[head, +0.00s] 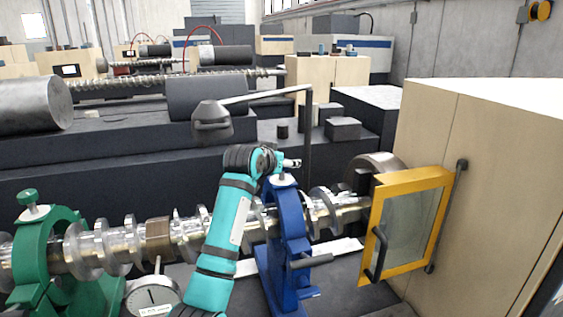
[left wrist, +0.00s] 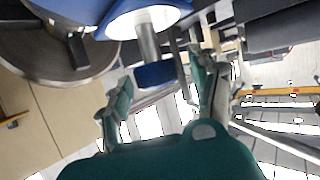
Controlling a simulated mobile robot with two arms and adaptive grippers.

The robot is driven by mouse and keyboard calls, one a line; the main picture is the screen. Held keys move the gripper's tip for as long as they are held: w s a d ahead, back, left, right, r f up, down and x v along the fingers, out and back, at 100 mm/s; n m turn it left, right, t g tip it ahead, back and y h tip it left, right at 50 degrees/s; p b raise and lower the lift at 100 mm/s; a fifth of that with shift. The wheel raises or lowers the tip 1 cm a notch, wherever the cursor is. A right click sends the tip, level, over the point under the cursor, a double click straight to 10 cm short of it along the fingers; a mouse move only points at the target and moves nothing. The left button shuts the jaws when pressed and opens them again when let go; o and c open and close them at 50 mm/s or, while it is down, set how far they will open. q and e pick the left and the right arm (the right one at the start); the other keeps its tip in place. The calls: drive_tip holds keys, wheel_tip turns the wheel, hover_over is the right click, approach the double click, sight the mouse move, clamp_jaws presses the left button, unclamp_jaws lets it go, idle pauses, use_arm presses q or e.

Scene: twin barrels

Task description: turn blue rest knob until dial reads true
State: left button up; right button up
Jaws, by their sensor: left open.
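My left gripper (head: 287,164) is at the top of the blue rest. In the left wrist view, the left gripper's fingers (left wrist: 160,76) are open, one on each side of the knob, with visible gaps. The dial (head: 152,297) is at the bottom of the head view, cut off by the edge; its reading is too small to tell.
A green rest (head: 40,255) with a green knob holds the shaft at left. A yellow-framed window door (head: 405,225) juts from the beige cabinet (head: 490,180) at right. A lamp (head: 212,118) on a bent arm hangs behind my gripper.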

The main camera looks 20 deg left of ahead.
use_arm(q)
drive_tip(key=shift+s, duration=0.1)
drive_tip(key=d+v, duration=0.1)
drive_tip(key=v, duration=1)
drive_tip(key=shift+s+a+r, duration=0.15)
drive_tip(key=shift+s+a, duration=0.25)
drive_tip(key=shift+a, duration=0.1)
